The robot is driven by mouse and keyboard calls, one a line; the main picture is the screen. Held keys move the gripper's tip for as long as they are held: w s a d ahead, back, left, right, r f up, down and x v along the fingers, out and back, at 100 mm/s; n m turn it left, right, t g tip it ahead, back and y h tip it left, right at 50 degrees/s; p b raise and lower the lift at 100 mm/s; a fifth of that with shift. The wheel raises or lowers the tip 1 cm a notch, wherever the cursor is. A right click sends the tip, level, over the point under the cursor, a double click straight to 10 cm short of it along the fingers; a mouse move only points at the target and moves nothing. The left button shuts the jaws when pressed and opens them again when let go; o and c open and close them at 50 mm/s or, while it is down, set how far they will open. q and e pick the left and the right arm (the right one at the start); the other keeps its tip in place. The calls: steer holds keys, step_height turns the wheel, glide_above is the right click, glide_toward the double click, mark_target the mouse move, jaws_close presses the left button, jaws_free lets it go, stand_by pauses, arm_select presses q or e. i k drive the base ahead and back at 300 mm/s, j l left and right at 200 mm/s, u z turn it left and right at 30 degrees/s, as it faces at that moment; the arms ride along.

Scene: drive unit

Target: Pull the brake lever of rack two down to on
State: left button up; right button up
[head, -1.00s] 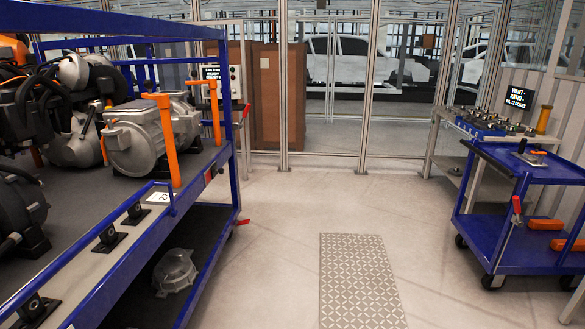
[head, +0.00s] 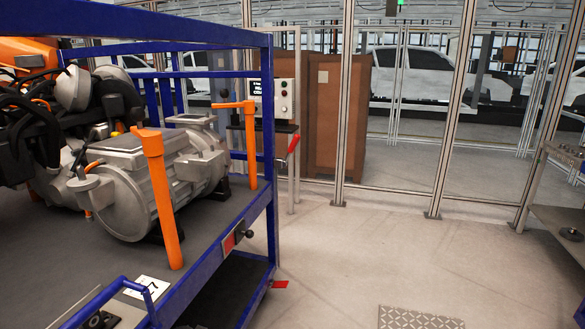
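A blue-framed rack (head: 262,215) fills the left side of the head view. A white card (head: 147,287) with a dark marking, perhaps starting with a 2, lies at its front edge. A small lever with a black knob (head: 249,233) sits by a red-and-grey plate (head: 229,243) on the rack's side rail near the far corner post. A red tab (head: 279,284) sticks out low by that post. I cannot tell for sure which of these is the brake lever. Neither of my grippers is in view.
A grey motor (head: 125,190) and orange posts (head: 160,195) stand on the rack's deck. Behind it are a control box (head: 285,98), a red handle (head: 293,143) and a brown cabinet (head: 336,120) by the glass fence. Open floor (head: 340,270) lies right of the rack; a bench edge (head: 560,225) shows far right.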

mark_target(296, 138)
steer(key=i+j, duration=0.1)
steer(key=i, duration=0.25)
steer(key=i+j, duration=0.1)
steer(key=i, duration=0.2)
steer(key=i+l+z, duration=0.15)
steer(key=i+l, duration=0.15)
steer(key=i, duration=0.5)
steer(key=i+l+z, duration=0.1)
steer(key=i, duration=0.7)
steer(key=i+l+z, duration=0.15)
steer(key=i, duration=0.65)
steer(key=l, duration=0.1)
